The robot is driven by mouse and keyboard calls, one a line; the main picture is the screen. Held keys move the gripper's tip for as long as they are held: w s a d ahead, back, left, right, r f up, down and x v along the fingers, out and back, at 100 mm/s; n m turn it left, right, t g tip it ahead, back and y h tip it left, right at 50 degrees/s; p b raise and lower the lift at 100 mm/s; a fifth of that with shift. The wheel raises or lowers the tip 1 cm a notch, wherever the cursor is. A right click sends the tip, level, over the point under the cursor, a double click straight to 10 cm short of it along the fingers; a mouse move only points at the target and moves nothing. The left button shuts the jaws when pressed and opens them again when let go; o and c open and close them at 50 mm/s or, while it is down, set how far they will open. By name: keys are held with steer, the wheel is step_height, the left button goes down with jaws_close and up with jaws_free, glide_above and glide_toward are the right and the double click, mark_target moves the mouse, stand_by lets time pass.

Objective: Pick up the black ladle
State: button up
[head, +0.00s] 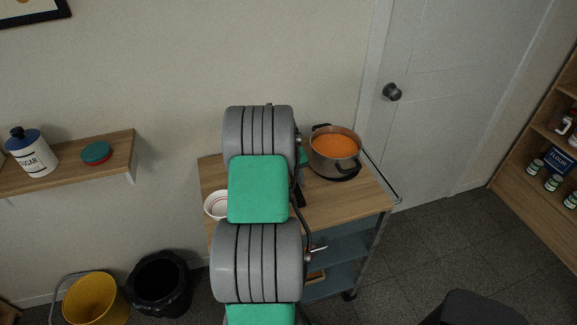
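I cannot make out the black ladle for certain. A small dark shape (301,194) shows at the right edge of my arm above the cart top, and I cannot tell whether it is the ladle or part of my gripper. My own grey and green arm fills the middle of the head view and covers much of the wooden cart top (345,203). My gripper cannot be made out behind the arm. A dark-handled metal pot (328,169) of orange soup (334,146) stands at the cart's back right.
A white bowl (214,206) sits at the cart's left edge, partly behind my arm. The cart's front right top is clear. A wall shelf (70,170) holds a sugar jar (33,155). Floor at right is mostly open.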

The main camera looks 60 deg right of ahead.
jaws_close()
steer(key=shift+r, duration=0.1)
stand_by(1.3)
